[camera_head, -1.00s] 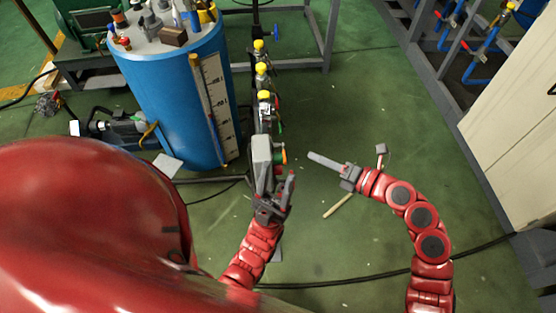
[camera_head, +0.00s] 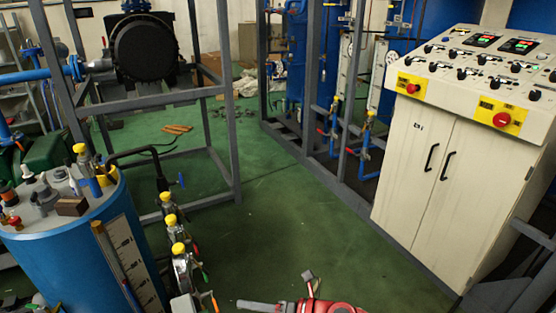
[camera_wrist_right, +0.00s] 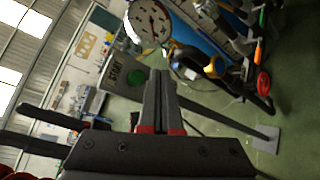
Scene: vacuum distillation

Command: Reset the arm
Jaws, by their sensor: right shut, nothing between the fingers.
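My right gripper (camera_head: 245,304) shows at the bottom edge of the head view. Its grey fingers point left and are closed together, with nothing between them. A short piece of my red arm shows just to the right of it, and the rest of that arm is below the picture. In the right wrist view, the two dark fingers (camera_wrist_right: 158,80) stand side by side, pressed together and empty. My left gripper does not show in the head view.
A blue tank (camera_head: 65,250) with a scale stands at the left. Yellow-capped valves (camera_head: 178,249) run beside it, left of my right gripper. A cream control cabinet (camera_head: 430,170) stands at the right. Green floor (camera_head: 300,225) between them is clear. A gauge (camera_wrist_right: 148,22) shows in the wrist view.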

